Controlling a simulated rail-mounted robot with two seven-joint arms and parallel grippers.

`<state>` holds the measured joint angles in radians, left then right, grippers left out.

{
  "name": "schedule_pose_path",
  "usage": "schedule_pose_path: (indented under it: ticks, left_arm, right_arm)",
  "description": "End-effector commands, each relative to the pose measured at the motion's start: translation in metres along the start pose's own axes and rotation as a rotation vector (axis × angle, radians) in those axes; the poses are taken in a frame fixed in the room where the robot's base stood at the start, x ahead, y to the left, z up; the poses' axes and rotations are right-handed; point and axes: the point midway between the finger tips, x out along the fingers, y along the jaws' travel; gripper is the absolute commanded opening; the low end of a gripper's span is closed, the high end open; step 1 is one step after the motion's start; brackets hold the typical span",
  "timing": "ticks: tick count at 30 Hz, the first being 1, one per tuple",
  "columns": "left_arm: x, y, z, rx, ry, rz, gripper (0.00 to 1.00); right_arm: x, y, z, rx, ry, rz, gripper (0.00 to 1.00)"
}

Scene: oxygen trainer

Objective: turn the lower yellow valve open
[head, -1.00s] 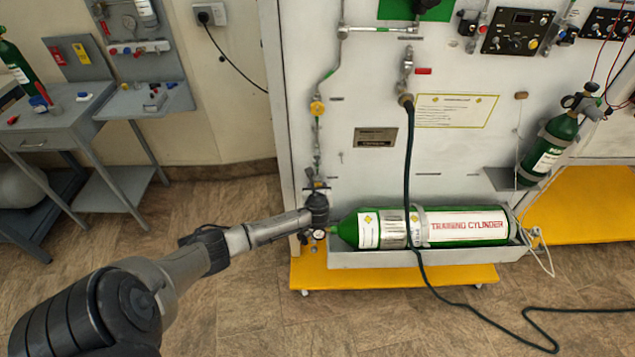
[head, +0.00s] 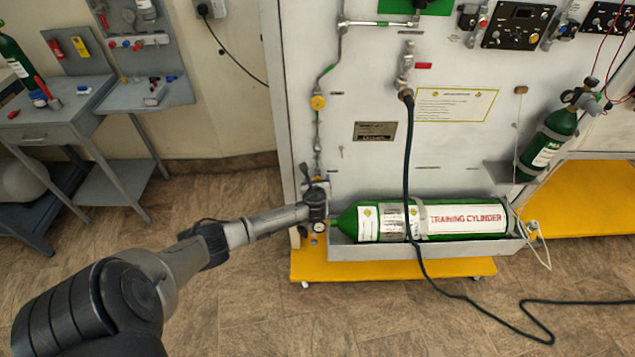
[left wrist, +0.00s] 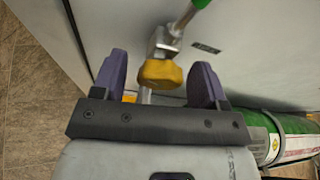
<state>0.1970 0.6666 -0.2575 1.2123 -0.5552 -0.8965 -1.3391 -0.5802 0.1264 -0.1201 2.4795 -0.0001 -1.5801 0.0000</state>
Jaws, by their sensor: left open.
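The lower yellow valve (left wrist: 161,73) shows in the left wrist view as a yellow knob on a metal fitting below a green-banded pipe. My left gripper (left wrist: 160,66) is open, with one dark finger on each side of the knob. A gap shows on both sides, so the fingers look apart from it. In the head view my left gripper (head: 315,188) is at the lower left of the white panel and hides the lower valve. An upper yellow valve (head: 318,102) sits higher on the same pipe. My right gripper is not in view.
A green training cylinder (head: 462,218) lies in a grey tray (head: 430,250) just right of my left gripper. A dark hose (head: 408,150) hangs in front of the panel and cylinder. A yellow base (head: 400,270) is below. The floor at left is clear up to a grey bench (head: 60,115).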

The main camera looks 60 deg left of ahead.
Motion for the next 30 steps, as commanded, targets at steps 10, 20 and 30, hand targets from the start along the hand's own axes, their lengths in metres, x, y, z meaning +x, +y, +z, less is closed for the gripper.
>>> schedule_pose_path:
  ticks: [10,20,30]
  left_arm:
    - [-0.027,0.000,0.003,0.003,0.002,-0.001,0.67]
    - [-0.092,-0.001,0.002,0.000,0.003,-0.002,0.67]
    - [-0.132,0.000,0.000,0.000,0.001,0.000,0.67]
  right_arm:
    - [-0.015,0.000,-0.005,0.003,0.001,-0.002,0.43]
    - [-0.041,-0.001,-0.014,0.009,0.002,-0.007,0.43]
    - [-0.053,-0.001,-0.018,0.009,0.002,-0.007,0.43]
